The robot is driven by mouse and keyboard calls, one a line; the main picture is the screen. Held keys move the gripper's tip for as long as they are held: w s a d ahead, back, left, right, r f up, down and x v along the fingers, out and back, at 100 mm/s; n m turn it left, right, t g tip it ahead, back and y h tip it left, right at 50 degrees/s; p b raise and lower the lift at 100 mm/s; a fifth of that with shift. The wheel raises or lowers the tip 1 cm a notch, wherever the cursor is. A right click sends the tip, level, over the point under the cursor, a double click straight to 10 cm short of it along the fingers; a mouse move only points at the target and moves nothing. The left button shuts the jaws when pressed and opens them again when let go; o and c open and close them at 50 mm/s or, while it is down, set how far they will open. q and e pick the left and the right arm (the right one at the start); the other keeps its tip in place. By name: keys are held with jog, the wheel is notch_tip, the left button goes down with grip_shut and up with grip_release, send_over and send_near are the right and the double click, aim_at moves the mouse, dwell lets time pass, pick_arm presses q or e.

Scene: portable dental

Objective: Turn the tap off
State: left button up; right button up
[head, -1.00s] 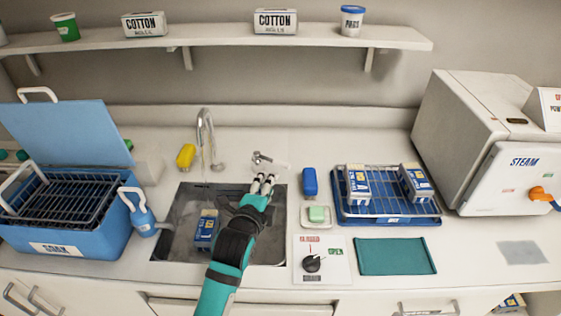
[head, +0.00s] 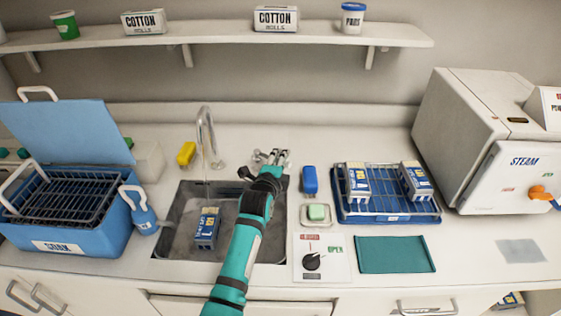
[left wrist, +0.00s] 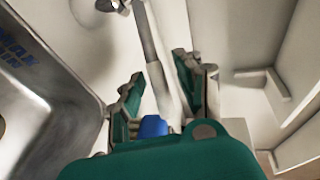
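The chrome tap spout (head: 206,130) arches over the back left of the sink. A thin pale line like running water hangs below it. My left gripper (head: 269,157) is at the tap's handle, behind the sink's back right corner, and mostly covers it in the head view. In the left wrist view, a grey metal rod (left wrist: 150,45), apparently the tap's lever, runs between the two parted green fingers (left wrist: 160,92) of my left gripper. I cannot tell whether either finger touches it. My right gripper is not in view.
The sink (head: 170,222) holds a blue-and-white box (head: 207,228). A yellow bottle (head: 186,154) stands left of the spout. A blue bottle (head: 309,180) and green soap (head: 317,212) are close to the right of my arm. A blue tray (head: 385,216) with boxes lies further right.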

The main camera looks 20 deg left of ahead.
pick_arm(q)
grip_shut()
dwell(0.5)
